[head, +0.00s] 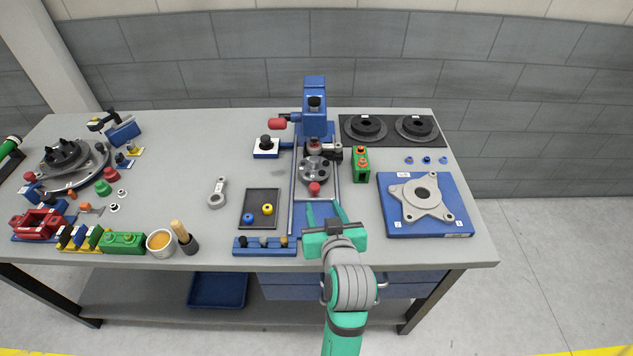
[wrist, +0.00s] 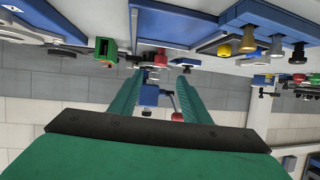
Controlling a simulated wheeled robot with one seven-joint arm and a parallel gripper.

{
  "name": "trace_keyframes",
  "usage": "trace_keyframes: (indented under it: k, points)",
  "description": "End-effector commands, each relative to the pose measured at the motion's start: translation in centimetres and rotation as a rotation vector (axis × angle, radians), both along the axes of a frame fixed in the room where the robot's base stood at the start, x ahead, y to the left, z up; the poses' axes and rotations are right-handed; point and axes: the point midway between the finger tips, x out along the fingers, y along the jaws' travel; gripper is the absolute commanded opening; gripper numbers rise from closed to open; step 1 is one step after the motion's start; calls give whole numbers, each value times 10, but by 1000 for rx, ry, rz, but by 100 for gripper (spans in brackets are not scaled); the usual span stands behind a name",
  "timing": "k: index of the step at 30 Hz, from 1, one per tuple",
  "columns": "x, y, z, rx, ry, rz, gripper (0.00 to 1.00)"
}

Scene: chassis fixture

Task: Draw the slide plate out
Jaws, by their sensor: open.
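The far part of the plate is hidden by the press.
A green block (head: 360,165) stands right of the rails. A blue fixture (head: 397,228) with a grey flange lies farther right. A black tray (head: 260,195) and a blue peg rack (head: 264,252) are to the left. Bare table (head: 160,190) lies farther left.

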Motion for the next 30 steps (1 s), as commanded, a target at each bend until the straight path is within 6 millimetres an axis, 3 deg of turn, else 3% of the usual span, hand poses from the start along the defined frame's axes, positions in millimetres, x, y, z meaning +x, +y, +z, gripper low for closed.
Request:
trace_keyframes:
  k: [5,21,30]
  points:
    - [13,4,-4,0,3,5,43]
    - [89,17,-35,-1,0,4,43]
    - [99,19,-40,-1,0,5,43]
